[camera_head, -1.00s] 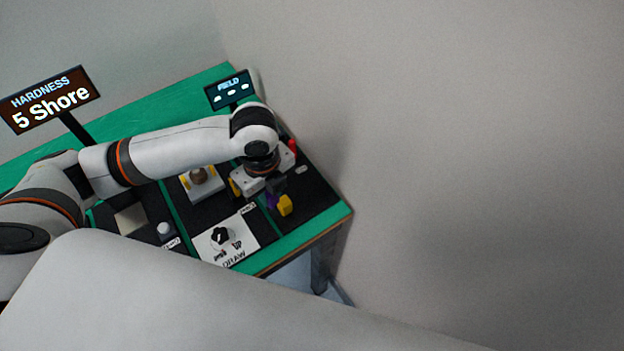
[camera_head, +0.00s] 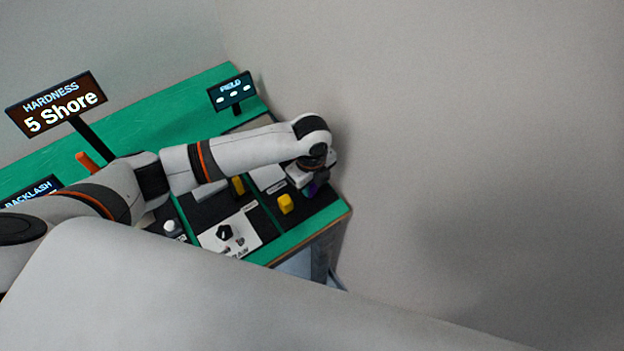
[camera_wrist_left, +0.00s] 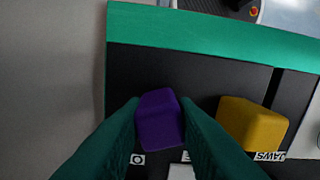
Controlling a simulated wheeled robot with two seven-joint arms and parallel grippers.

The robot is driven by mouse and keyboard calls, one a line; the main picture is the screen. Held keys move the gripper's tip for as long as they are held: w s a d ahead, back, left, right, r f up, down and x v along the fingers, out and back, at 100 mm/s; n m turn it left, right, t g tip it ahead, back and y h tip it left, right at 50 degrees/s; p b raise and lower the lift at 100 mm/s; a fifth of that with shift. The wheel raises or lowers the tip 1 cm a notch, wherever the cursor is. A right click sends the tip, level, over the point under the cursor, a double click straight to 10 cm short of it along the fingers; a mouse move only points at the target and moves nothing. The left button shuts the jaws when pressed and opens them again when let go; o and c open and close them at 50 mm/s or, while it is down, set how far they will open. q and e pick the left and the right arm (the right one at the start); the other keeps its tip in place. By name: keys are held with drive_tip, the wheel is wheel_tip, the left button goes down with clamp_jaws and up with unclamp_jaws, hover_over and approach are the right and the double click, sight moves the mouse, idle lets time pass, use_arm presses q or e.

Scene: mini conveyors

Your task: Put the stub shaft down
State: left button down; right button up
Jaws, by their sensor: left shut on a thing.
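My left gripper (camera_head: 314,184) is shut on a purple block-like piece, which I take to be the stub shaft (camera_wrist_left: 160,118). In the left wrist view the piece sits between the two dark green fingers (camera_wrist_left: 160,128), over the black mat (camera_wrist_left: 190,70). In the head view the purple piece (camera_head: 316,188) shows just under the gripper, at the right end of the table. I cannot tell whether it touches the mat. My right gripper is not in view.
A yellow block (camera_head: 285,204) stands on the mat close by; the wrist view shows it right of the fingers (camera_wrist_left: 252,125). A white panel with a black knob (camera_head: 228,235) lies further left. The green table edge (camera_wrist_left: 200,28) and the wall are near.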

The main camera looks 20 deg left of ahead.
use_arm(q)
drive_tip(key=shift+w+f, duration=0.1)
drive_tip(key=shift+f, duration=0.1)
drive_tip(key=c, duration=1.1)
unclamp_jaws()
drive_tip(key=shift+c, duration=0.2)
wheel_tip(320, 180, up, 12)
drive_tip(key=b, duration=0.1)
drive_tip(key=shift+d, duration=0.1)
